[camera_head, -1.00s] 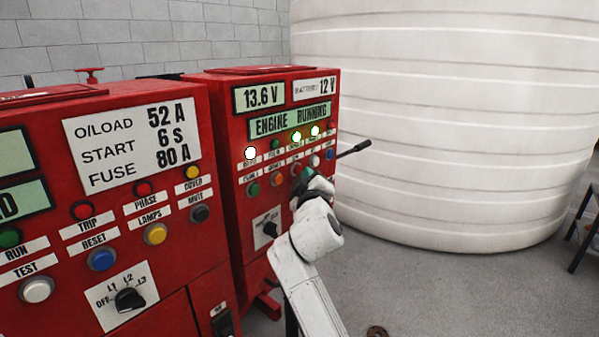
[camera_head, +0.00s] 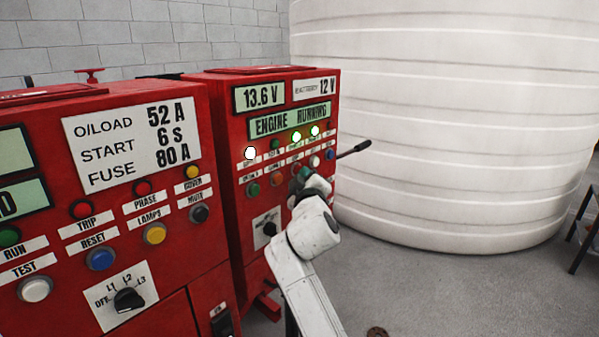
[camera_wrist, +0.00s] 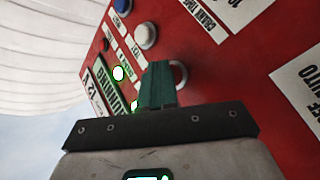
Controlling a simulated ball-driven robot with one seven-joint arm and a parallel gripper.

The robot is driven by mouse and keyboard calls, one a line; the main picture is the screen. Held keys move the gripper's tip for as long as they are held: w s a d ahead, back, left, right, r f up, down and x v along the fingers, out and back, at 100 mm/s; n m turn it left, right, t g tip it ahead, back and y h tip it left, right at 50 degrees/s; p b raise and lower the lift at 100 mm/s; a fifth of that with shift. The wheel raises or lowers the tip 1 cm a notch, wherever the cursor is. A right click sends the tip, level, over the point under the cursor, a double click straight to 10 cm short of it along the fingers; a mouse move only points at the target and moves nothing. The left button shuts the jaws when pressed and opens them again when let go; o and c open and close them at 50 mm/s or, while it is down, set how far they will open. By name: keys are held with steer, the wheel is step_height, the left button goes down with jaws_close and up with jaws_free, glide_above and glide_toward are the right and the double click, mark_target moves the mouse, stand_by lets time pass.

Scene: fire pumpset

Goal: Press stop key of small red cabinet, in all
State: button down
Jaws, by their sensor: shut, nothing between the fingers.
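The small red cabinet (camera_head: 222,130) stands right of the larger one, with a display reading "ENGINE RUNNING" (camera_head: 290,121). My gripper (camera_head: 303,174) is shut and empty at this row, left of the white key. In the wrist view its green fingers (camera_wrist: 158,85) cover part of a round key with a pale rim (camera_wrist: 180,75). Whether they touch it I cannot tell. A white key (camera_wrist: 146,35) is beside them. The stop label is not readable.
A larger red cabinet (camera_head: 120,265) with keys and a rotary switch (camera_head: 128,299) stands at the left. A black lever (camera_head: 354,149) sticks out right of the small cabinet. A big white tank (camera_head: 450,120) fills the right. Grey floor (camera_head: 420,290) is open in front.

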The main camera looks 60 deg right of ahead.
stand_by(0.4)
steer(key=shift+s+a+p, duration=0.2)
steer(key=shift+s+p, duration=0.2)
steer(key=shift+s, duration=0.35)
steer(key=shift+s, duration=0.1)
steer(key=shift+s+a+p, duration=0.2)
steer(key=shift+s+p, duration=0.15)
steer(key=shift+s, duration=0.45)
steer(key=shift+s+a+p, duration=0.2)
steer(key=shift+s+p, duration=0.15)
steer(key=shift+s, duration=0.4)
steer(key=shift+s+a+p, duration=0.2)
steer(key=shift+s+p, duration=0.15)
steer(key=shift+s, duration=0.45)
